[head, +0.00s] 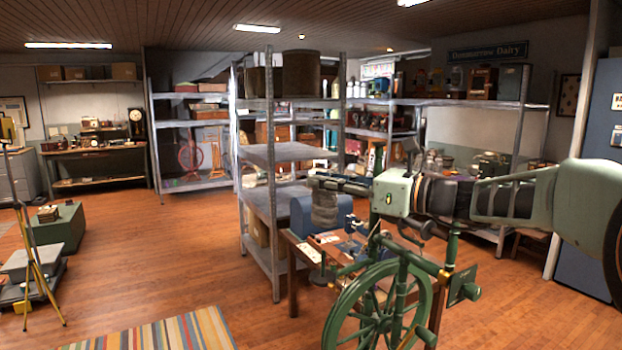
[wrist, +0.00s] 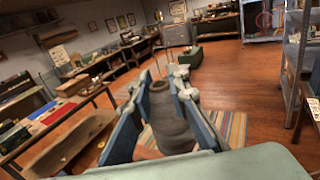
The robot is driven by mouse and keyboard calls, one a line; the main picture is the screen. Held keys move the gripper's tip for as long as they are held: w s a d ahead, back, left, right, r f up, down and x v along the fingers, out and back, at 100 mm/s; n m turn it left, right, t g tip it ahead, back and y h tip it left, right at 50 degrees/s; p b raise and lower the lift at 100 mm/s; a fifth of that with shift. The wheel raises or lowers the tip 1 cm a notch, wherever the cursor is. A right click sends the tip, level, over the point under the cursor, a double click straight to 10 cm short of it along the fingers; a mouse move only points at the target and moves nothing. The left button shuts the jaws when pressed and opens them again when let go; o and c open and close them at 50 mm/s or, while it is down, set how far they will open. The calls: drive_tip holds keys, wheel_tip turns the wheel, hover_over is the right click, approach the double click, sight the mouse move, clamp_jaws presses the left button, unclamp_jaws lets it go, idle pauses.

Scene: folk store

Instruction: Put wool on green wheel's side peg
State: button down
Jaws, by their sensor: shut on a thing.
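My gripper (head: 328,184) is shut on the wool (head: 325,208), a grey, roughly bottle-shaped bundle. In the wrist view the wool (wrist: 165,115) sits between the blue finger pads of my gripper (wrist: 168,85), clear of any surface that I can see. In the head view the wool hangs below the fingers, above and left of the green wheel (head: 338,318). I cannot tell which part is the side peg. My arm covers the area above the wheel.
A small wooden table with cards and tools (head: 335,243) stands close behind the green wheel. A grey metal shelf (head: 273,232) rises behind it. A striped rug (head: 165,335) lies on the floor at lower left. The wooden floor (head: 150,255) left of the shelf is mostly free.

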sight(331, 202)
drive_tip(key=shift+a+f, duration=0.1)
wheel_tip(331, 202, down, 4)
drive_tip(key=b, duration=0.4)
drive_tip(key=shift+r, duration=0.2)
drive_tip(key=shift+p, duration=0.45)
idle(0.4)
drive_tip(key=shift+f, duration=0.2)
drive_tip(key=shift+f+b, duration=2.25)
drive_tip(key=shift+f, duration=1.3)
drive_tip(key=c, duration=1.8)
unclamp_jaws()
drive_tip(key=shift+o, duration=0.2)
